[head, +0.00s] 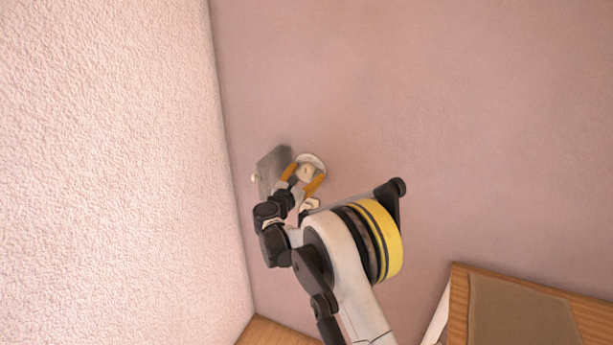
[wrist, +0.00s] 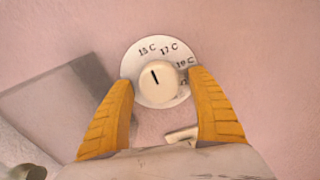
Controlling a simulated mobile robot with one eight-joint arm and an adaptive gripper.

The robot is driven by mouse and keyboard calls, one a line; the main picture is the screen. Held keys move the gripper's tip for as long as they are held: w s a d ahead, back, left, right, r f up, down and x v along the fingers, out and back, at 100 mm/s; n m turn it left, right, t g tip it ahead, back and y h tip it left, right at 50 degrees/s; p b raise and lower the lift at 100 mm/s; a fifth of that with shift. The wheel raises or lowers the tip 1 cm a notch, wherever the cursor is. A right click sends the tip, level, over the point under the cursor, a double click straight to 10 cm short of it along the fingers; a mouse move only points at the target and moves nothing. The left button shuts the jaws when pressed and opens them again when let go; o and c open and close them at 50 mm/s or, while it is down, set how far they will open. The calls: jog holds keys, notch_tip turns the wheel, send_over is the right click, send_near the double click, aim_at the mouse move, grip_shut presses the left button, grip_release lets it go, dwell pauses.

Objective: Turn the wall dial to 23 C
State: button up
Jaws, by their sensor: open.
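The wall dial (wrist: 133,63) is a round white plate with a cream knob (wrist: 158,92) in its middle. The labels 15 C, 17 C and 19 C run clockwise from the top; a further label at the right is partly hidden by a finger. The knob's black line points up and slightly left, towards 15 C. In the head view the dial (head: 317,159) is on the pink wall. My gripper (wrist: 161,80) is open, its orange fingers on either side of the knob; I cannot tell whether they touch it. It also shows in the head view (head: 306,174).
A grey metal plate (wrist: 62,100) is on the wall left of the dial, also in the head view (head: 267,172). A small pale fitting (wrist: 181,134) lies below the dial. A rough white wall (head: 110,170) stands left. Wooden furniture (head: 520,310) is at lower right.

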jog(key=c, duration=1.2)
